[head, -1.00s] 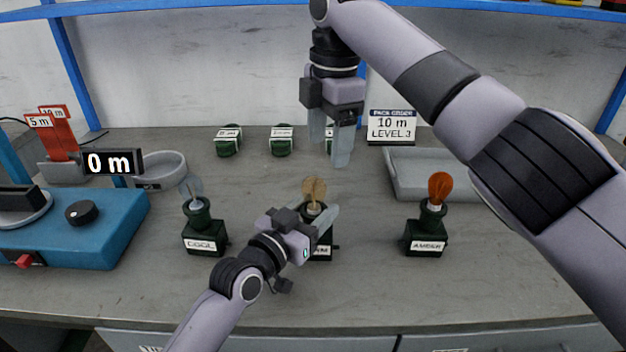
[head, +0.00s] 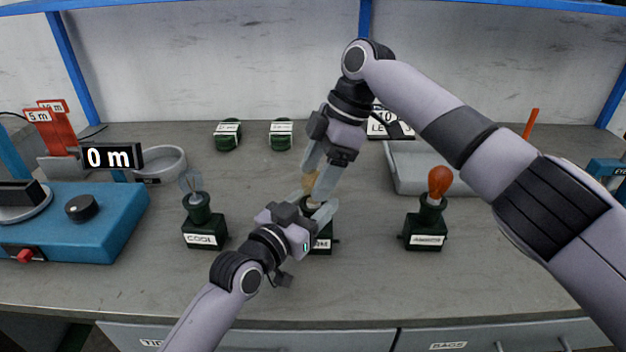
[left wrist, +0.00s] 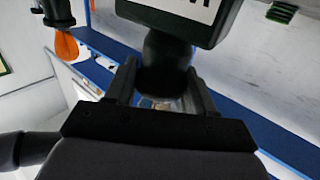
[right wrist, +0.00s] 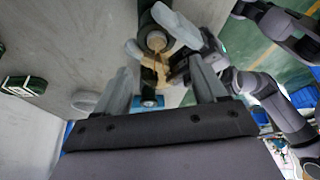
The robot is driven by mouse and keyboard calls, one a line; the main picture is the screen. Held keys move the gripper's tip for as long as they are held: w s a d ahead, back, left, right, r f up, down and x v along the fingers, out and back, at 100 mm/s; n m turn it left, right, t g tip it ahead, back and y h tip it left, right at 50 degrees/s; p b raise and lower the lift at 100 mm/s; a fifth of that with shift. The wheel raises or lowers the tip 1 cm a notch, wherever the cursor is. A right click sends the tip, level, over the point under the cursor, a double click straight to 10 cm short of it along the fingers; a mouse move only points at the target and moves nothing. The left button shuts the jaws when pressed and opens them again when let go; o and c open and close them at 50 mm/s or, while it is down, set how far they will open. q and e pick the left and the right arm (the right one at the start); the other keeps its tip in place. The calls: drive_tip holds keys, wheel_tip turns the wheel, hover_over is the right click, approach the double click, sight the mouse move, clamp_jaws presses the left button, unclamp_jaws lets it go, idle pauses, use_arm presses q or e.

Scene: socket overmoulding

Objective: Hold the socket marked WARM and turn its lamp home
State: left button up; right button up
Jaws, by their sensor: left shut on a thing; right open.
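The WARM socket (head: 321,245) is a dark green block at mid-bench, and only the end of its label shows. My left gripper (head: 322,212) is shut on the socket's neck, which also shows between its fingers in the left wrist view (left wrist: 163,78). A pale amber lamp (head: 310,182) stands in the socket's top, partly hidden by the right fingers. My right gripper (head: 314,184) is open and points down, tilted, with its fingers around or beside the lamp. The right wrist view shows the tan lamp (right wrist: 150,60) ahead of the open fingers; contact cannot be told.
The COOL socket (head: 204,240) with a clear lamp stands left, and the AMBER socket (head: 425,240) with an orange lamp right. A grey tray (head: 408,182), a round grey dish (head: 163,166) and a blue machine (head: 110,225) stand around. Two green blocks (head: 281,135) sit behind.

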drive_tip(key=shift+x, duration=1.05)
drive_tip(key=c, duration=1.1)
drive_tip(key=shift+o, duration=0.2)
